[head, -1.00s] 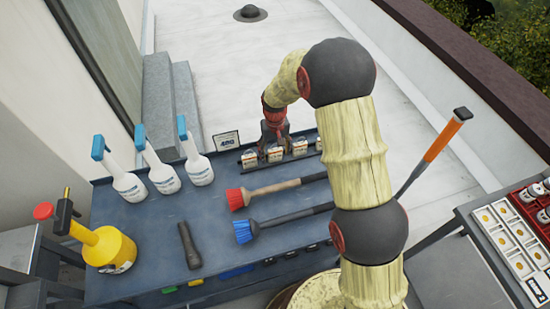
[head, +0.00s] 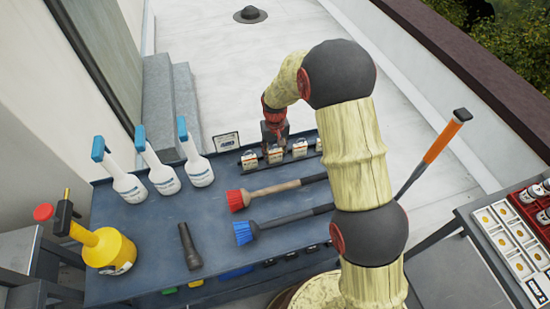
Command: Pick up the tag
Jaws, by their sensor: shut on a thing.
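Several small pale tags stand in a row on a dark rail at the back edge of the blue-grey table. The leftmost tag (head: 250,160) and a tag to the right (head: 299,148) stand free of my gripper. My gripper (head: 274,148) points down at the tag between them (head: 275,156) and is shut on it. This tag is still in line with the others; I cannot tell whether it is clear of the rail. The fingertips are small and partly hidden against the tag.
A framed card (head: 226,141) stands just left of the row. A red brush (head: 270,191) and a blue brush (head: 275,224) lie in front. Three white spray bottles (head: 160,172) stand at left. A black flashlight (head: 189,246) lies on the table's bare front area.

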